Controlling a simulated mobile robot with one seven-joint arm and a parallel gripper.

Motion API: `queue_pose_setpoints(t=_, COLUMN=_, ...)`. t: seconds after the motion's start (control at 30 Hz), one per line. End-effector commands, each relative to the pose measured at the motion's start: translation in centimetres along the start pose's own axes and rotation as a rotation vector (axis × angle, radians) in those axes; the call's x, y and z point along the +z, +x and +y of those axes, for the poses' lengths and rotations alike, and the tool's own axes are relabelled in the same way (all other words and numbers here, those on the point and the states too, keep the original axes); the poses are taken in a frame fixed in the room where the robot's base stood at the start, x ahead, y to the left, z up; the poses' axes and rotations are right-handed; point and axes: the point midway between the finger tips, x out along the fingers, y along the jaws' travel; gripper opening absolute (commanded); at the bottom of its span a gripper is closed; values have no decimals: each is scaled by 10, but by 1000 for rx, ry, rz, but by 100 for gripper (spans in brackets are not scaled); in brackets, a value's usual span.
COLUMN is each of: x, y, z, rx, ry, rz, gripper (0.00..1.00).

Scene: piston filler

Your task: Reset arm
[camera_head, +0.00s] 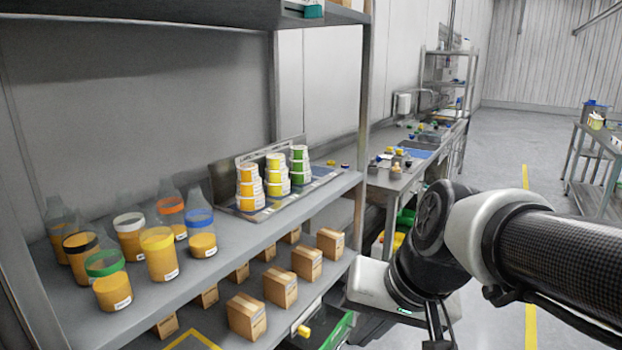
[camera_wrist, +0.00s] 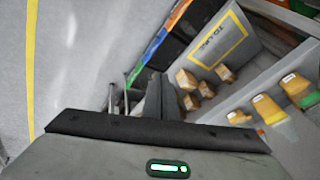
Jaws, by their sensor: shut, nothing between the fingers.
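My arm (camera_head: 470,235) reaches in from the right in the head view and bends down in front of the shelf unit. In the wrist view my gripper (camera_wrist: 160,98) shows as dark fingers close together, shut and with nothing between them. It points down past the shelf edge. In the head view the fingertips are hard to make out at the bottom of the picture.
A grey shelf (camera_head: 225,258) on the left holds several jars with orange contents (camera_head: 159,257) and stacked small tubs (camera_head: 249,187). Cardboard boxes (camera_head: 281,287) stand on the shelf below. A cluttered workbench (camera_head: 400,182) lies behind. Open floor (camera_head: 510,130) is at the right.

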Motion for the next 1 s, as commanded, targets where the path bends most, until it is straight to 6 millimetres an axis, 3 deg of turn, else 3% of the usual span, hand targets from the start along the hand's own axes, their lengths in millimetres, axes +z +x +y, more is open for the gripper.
queue_pose_setpoints(t=0.1, x=14, y=-21, z=23, rx=79, ry=-83, rz=54, gripper=0)
queue_pose_setpoints(t=0.33, x=35, y=-51, z=63, rx=231, ry=-204, rz=132, gripper=0)
queue_pose_setpoints(t=0.4, x=25, y=-73, z=55, rx=227, ry=-202, rz=124, gripper=0)
queue_pose_setpoints(t=0.67, x=4, y=-126, z=37, rx=224, ry=-200, rz=123, gripper=0)
queue_pose_setpoints(t=0.9, x=-23, y=-202, z=14, rx=223, ry=-200, rz=123, gripper=0)
queue_pose_setpoints(t=1.0, x=-32, y=-225, z=6, rx=223, ry=-199, rz=123, gripper=0)
